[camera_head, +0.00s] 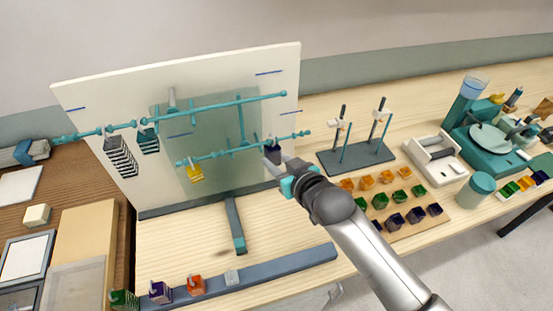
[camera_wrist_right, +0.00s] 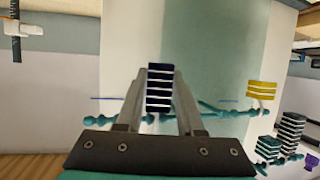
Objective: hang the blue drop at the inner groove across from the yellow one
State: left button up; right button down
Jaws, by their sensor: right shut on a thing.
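The blue drop (camera_head: 273,152), a dark stack of plates, is held between the fingers of my right gripper (camera_head: 284,166). In the right wrist view the blue drop (camera_wrist_right: 160,88) sits upright between the two fingers, in front of the teal rod. The yellow drop (camera_head: 195,173) hangs near the left end of the lower teal balance rod (camera_head: 235,150); it also shows at the right of the wrist view (camera_wrist_right: 262,90). The blue drop is at this rod's right half. I cannot tell whether its hook touches a groove. My left gripper is not in view.
The long upper rod (camera_head: 215,104) carries a dark plate stack (camera_head: 120,157) and a teal one (camera_head: 148,141) at left. A pale panel (camera_head: 92,100) stands behind. A blue-grey rail (camera_head: 285,267) with colored drops lies in front. Colored blocks and a dark stand (camera_head: 357,158) are at right.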

jog(key=shift+f, duration=0.15)
jog(key=shift+f, duration=0.35)
dwell(0.3)
jog(key=shift+c, duration=2.2)
grip_release()
jog(key=shift+s, duration=0.1)
jog(key=v, duration=1.5)
jog(key=shift+d+p, duration=0.2)
jog(key=shift+p, duration=0.15)
